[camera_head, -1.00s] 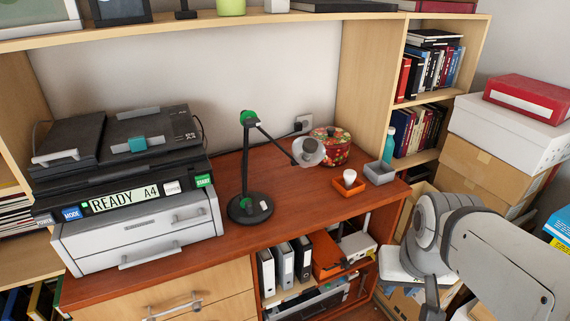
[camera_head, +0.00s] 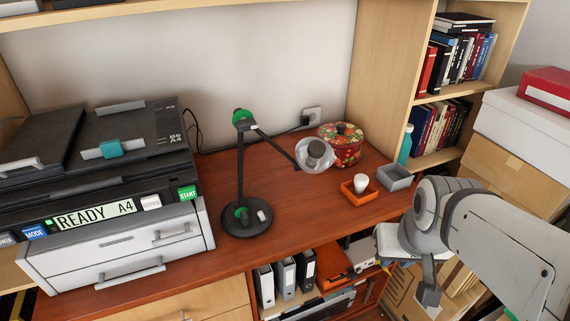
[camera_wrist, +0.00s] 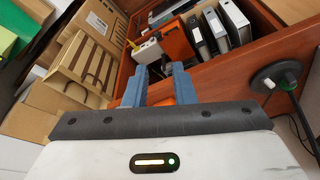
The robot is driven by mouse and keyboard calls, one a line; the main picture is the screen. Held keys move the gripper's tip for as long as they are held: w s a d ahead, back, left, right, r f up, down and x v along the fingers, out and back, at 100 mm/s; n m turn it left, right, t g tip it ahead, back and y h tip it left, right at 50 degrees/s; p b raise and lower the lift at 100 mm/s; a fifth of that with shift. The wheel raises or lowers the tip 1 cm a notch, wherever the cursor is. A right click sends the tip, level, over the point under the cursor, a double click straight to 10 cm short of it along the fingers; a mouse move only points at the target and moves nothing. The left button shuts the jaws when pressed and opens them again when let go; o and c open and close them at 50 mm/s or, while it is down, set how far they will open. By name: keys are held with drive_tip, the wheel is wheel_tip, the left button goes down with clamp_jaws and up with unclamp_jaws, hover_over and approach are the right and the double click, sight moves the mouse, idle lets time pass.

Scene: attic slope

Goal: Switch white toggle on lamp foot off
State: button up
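The black desk lamp (camera_head: 240,165) stands upright on the red-brown desk, with green joints and a clear shade around a bulb. Its round black foot (camera_head: 246,226) carries a small white toggle (camera_head: 262,215) on its right side. In the wrist view the lamp foot (camera_wrist: 283,72) is at the right edge, with the white toggle (camera_wrist: 269,83) on it. My gripper (camera_wrist: 158,72) shows two blue-grey fingers with a gap between them and nothing held. It is well apart from the lamp, off the desk's right front. Whether the bulb is lit is unclear.
A printer (camera_head: 100,190) stands left of the lamp. A red floral pot (camera_head: 342,150), an orange tray (camera_head: 360,195) with a white cup, and a grey tray (camera_head: 395,178) stand at right. Boxes (camera_head: 510,170) stack at far right. Desk before the trays is clear.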

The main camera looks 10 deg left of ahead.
drive_tip(key=w+a+f+n+t+y+b, duration=0.1)
drive_tip(key=w+a+f+n+t+b, duration=0.15)
drive_tip(key=w+a+f+b, duration=0.35)
drive_tip(key=n+t+y+b, duration=0.6)
drive_tip(key=t+y+b, duration=0.25)
drive_tip(key=b, duration=0.75)
approach(261, 216)
drive_tip(key=shift+w+a+f+t, duration=0.15)
drive_tip(key=shift+w+a+f, duration=0.2)
drive_tip(key=shift+w, duration=0.25)
drive_tip(key=shift+w+a+f+t, duration=0.15)
drive_tip(key=shift+w+a+f, duration=0.15)
drive_tip(key=shift+w, duration=0.3)
drive_tip(key=shift+a+r, duration=0.25)
drive_tip(key=shift+r, duration=0.2)
drive_tip(key=shift+w+a+r+p, duration=0.2)
drive_tip(key=shift+w+p, duration=0.1)
drive_tip(key=shift+p, duration=0.95)
drive_tip(key=p+x, duration=0.1)
drive_tip(key=p, duration=0.4)
drive_tip(key=shift+w+a+p, duration=0.15)
drive_tip(key=shift+w+p, duration=0.1)
drive_tip(key=shift+p, duration=0.05)
drive_tip(key=x, duration=0.4)
drive_tip(key=shift+f+b, duration=0.3)
drive_tip(key=shift+b, duration=0.05)
drive_tip(key=shift+w+a, duration=0.35)
drive_tip(key=shift+w, duration=0.2)
drive_tip(key=shift+c, duration=0.4)
clamp_jaws()
